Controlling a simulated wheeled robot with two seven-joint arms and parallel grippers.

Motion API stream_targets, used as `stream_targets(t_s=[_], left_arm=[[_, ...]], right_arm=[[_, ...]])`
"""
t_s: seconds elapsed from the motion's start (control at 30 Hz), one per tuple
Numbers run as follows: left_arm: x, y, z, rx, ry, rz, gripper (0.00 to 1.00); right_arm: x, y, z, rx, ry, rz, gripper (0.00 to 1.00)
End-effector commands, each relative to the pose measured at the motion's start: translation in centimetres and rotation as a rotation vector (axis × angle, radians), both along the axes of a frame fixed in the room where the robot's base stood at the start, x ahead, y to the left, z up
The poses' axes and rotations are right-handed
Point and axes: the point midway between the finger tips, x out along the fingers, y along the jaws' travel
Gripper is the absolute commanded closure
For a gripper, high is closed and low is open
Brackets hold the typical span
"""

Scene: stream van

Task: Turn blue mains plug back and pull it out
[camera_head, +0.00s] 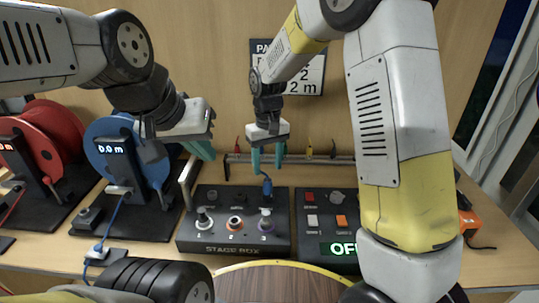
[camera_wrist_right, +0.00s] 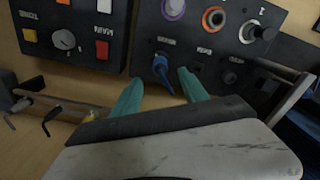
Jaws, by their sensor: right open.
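In the right wrist view the plug (camera_wrist_right: 162,68) appears between and just beyond my teal fingertips. My right gripper (camera_head: 267,164) is open above the plug, pointing down; its fingers (camera_wrist_right: 162,84) are apart with nothing between them. My left gripper (camera_head: 202,152) hangs up and left of the stage box; its fingers are seen side-on, so their gap cannot be told.
A blue cable reel (camera_head: 110,152) and a red reel (camera_head: 50,140) stand at left. A switch panel (camera_head: 312,236) is right of the stage box. A rail (camera_head: 330,161) with small hooks runs behind. My right arm hides much of the right side.

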Motion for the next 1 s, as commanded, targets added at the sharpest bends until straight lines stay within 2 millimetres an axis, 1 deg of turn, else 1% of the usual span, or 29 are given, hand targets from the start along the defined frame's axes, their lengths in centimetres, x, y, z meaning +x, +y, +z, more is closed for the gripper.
stream_targets(t_s=[0.17, 0.4, 0.53, 0.7, 0.97, 1.0], left_arm=[[0.0, 0.0, 0.0, 0.0, 0.0, 0.0, 1.0], [0.0, 0.0, 0.0, 0.0, 0.0, 0.0, 1.0], [0.0, 0.0, 0.0, 0.0, 0.0, 0.0, 1.0], [0.0, 0.0, 0.0, 0.0, 0.0, 0.0, 1.0], [0.0, 0.0, 0.0, 0.0, 0.0, 0.0, 1.0], [0.0, 0.0, 0.0, 0.0, 0.0, 0.0, 1.0]], right_arm=[[0.0, 0.1, -1.6, -0.005, 0.005, 0.003, 0.48], [0.0, 0.1, -5.4, -0.005, 0.006, 0.003, 0.48], [0.0, 0.1, -6.9, -0.005, 0.004, 0.003, 0.48], [0.0, 0.1, -7.9, -0.004, 0.003, 0.002, 0.48], [0.1, 0.1, -8.0, -0.003, 0.002, 0.003, 0.48], [0.1, 0.1, -8.0, -0.003, 0.002, 0.003, 0.54]])
